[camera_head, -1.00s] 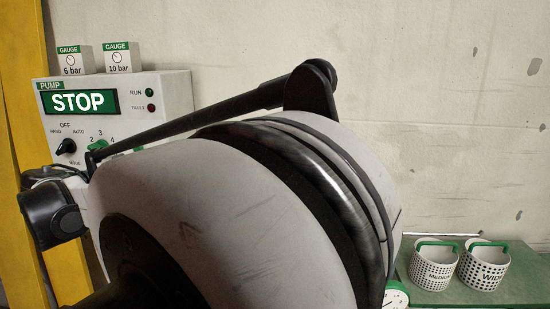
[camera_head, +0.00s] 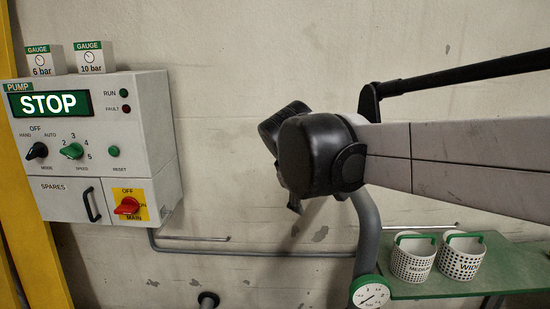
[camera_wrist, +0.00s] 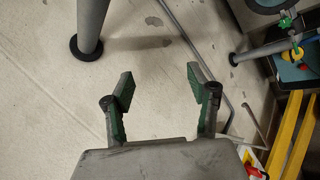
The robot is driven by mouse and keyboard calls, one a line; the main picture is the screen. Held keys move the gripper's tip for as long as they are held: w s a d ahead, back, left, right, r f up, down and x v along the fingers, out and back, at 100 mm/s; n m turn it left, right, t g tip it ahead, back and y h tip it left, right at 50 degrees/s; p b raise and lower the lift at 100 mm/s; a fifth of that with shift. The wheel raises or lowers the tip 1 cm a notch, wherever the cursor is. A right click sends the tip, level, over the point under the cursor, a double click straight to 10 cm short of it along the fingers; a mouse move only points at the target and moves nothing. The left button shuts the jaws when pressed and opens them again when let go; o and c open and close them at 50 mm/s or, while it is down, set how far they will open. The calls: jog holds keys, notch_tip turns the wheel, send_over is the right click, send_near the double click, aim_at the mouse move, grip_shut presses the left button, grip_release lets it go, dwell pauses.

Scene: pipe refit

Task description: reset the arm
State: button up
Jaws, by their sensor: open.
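My gripper (camera_wrist: 158,95) shows in the wrist view with its two green-padded fingers spread wide apart and nothing between them. Behind the fingers is the pale, stained wall. In the head view my arm comes in from the right and ends in a dark wrist joint near the middle. The gripper fingers are mostly hidden behind that joint there. The arm's end is in front of the wall, right of the pump panel (camera_head: 160,120) and apart from it in the picture.
A grey pipe with a dial gauge (camera_head: 371,294) stands below my wrist. A green shelf (camera_head: 450,288) at lower right bears two perforated baskets, one of them the WIDE basket (camera_head: 462,258). A thin pipe (camera_head: 260,251) runs along the wall. A yellow post (camera_head: 35,250) stands at far left.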

jog(key=s+d+f+m+p, duration=0.2)
jog(key=s+d+m, duration=0.1)
jog(key=s, duration=0.4)
jog(key=s+d+f+m+y+p, duration=0.1)
jog(key=s+d+f+m+p, duration=0.1)
jog(key=s+d+m, duration=0.2)
jog(key=s+d+f+m+y+p, duration=0.1)
jog(key=s+d+m, duration=0.3)
jog(key=s, duration=0.7)
jog(key=d+f, duration=0.1)
jog(key=d, duration=0.1)
jog(key=shift+s+d+f+p, duration=0.3)
jog(key=shift+s+d+p, duration=0.05)
jog(key=shift+s+p, duration=0.05)
jog(key=shift+o, duration=0.4)
